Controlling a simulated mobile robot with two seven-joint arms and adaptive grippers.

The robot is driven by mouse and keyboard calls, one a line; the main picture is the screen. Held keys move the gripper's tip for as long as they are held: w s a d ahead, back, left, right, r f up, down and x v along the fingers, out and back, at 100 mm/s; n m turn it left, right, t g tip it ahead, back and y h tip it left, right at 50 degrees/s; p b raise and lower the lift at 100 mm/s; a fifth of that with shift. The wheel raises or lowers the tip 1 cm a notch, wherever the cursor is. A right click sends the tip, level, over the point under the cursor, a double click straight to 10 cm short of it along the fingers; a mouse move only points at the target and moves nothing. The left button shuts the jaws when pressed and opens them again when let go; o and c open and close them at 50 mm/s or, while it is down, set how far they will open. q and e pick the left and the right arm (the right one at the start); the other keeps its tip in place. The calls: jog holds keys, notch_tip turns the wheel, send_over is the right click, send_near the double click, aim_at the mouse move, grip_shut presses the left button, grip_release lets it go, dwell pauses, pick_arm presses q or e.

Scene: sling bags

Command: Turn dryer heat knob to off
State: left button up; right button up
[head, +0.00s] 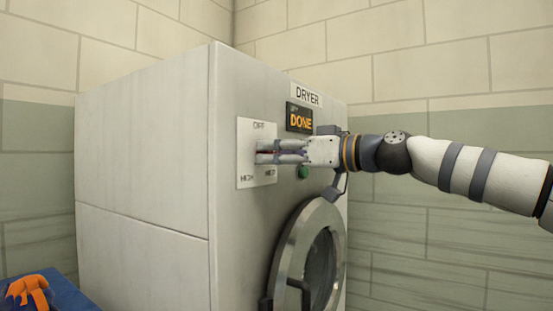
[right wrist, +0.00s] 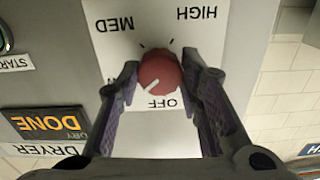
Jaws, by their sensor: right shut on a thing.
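The red heat knob (right wrist: 161,76) sits on a white label plate (head: 244,165) on the dryer front (head: 252,230). The plate reads OFF at the top and HIGH and MED below in the head view. These labels appear upside down in the right wrist view. A white mark on the knob points to the lower left there, a little to the left of OFF. My right gripper (head: 262,152) is shut on the knob, one finger on each side, and hides most of it in the head view. My left gripper is in neither view.
A display reading DONE (head: 299,118) and a green button (head: 303,172) are close to my right gripper. The round dryer door (head: 285,262) is below. Orange material (head: 30,290) lies on a blue surface (head: 68,290) at the lower left.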

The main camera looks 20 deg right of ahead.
jog(key=n+b, duration=0.1)
jog(key=n, duration=0.4)
jog(key=shift+r+n+b, duration=0.1)
jog(key=shift+n+b, duration=0.25)
jog(key=shift+n, duration=1.95)
jog(key=o, duration=1.2)
jog(key=shift+c, duration=0.2)
jog(key=v, duration=1.2)
